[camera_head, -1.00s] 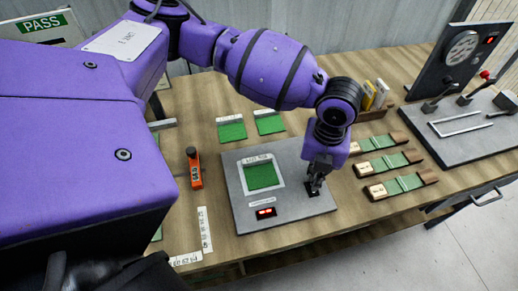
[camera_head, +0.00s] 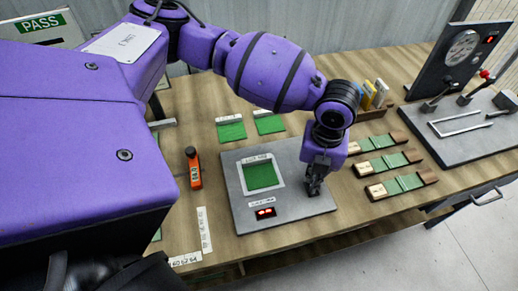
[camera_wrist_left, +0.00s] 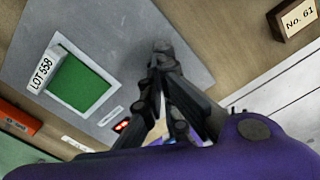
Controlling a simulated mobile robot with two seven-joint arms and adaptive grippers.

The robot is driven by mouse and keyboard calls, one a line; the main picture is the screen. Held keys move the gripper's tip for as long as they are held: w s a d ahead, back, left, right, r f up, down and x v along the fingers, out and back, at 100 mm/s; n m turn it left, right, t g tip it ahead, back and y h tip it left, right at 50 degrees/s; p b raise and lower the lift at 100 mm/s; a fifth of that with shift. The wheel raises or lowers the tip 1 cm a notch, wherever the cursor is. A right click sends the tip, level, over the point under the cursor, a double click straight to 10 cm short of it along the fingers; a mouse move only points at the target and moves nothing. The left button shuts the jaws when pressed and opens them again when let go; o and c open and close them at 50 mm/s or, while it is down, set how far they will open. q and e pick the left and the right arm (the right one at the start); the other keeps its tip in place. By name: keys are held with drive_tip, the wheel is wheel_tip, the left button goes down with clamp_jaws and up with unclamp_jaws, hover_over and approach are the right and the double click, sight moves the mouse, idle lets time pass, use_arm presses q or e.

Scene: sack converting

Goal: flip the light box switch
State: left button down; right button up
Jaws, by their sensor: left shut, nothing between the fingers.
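The light box (camera_head: 300,211) is a flat grey panel on the wooden table. My right gripper is not in view.
An orange handheld tool (camera_head: 193,168) lies left of the panel. Several wooden holders with green strips (camera_head: 389,162) lie to its right. A lever stand with a gauge (camera_head: 462,48) is at the far right. Green swatches (camera_head: 231,130) lie behind the panel.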

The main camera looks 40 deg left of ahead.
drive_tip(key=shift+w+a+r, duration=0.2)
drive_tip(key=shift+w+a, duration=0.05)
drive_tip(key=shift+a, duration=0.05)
use_arm(q)
drive_tip(key=shift+f, duration=0.7)
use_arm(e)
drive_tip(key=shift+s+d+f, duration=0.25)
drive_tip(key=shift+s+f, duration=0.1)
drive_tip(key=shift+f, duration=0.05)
use_arm(q)
drive_tip(key=shift+f, duration=0.55)
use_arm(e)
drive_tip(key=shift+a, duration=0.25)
use_arm(q)
drive_tip(key=shift+s+r, duration=0.1)
drive_tip(key=shift+r, duration=0.05)
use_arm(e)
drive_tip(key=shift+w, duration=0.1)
use_arm(q)
drive_tip(key=shift+r+p, duration=0.55)
drive_tip(key=shift+r, duration=0.85)
drive_tip(key=shift+w+r+p, duration=0.2)
drive_tip(key=shift+r+p, duration=0.8)
drive_tip(key=shift+r, duration=1.2)
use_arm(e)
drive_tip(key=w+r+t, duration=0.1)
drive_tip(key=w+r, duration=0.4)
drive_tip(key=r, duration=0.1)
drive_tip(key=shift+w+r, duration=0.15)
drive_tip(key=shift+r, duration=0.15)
